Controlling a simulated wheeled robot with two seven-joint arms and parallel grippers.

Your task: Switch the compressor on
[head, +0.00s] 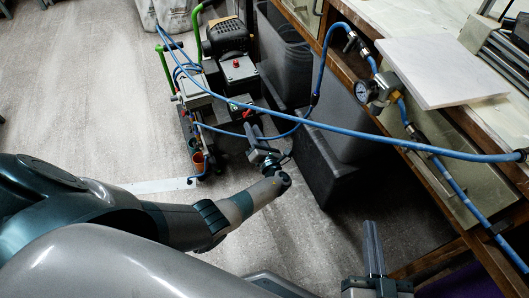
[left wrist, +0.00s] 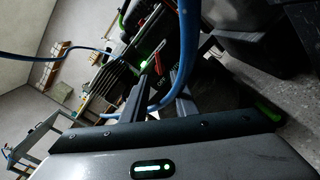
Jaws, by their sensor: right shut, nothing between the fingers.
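The compressor (head: 236,72) stands on the floor at the top centre of the head view, with a black motor, green handles and small red parts. A red lever (left wrist: 158,66) shows in the left wrist view, with a green light (left wrist: 143,64) to its left and "OFF" lettering beside it. My left gripper (head: 252,132) is in front of the compressor, low and close to it. Its fingers (left wrist: 160,82) are apart, near the red lever; contact cannot be told. My right gripper (head: 373,232) is shut and empty at the lower right, away from the compressor.
A blue hose (head: 330,131) crosses above the floor from the compressor to the workbench (head: 450,165). It also passes close to my left fingers in the wrist view (left wrist: 188,45). Dark bins (head: 318,165) stand right of the compressor.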

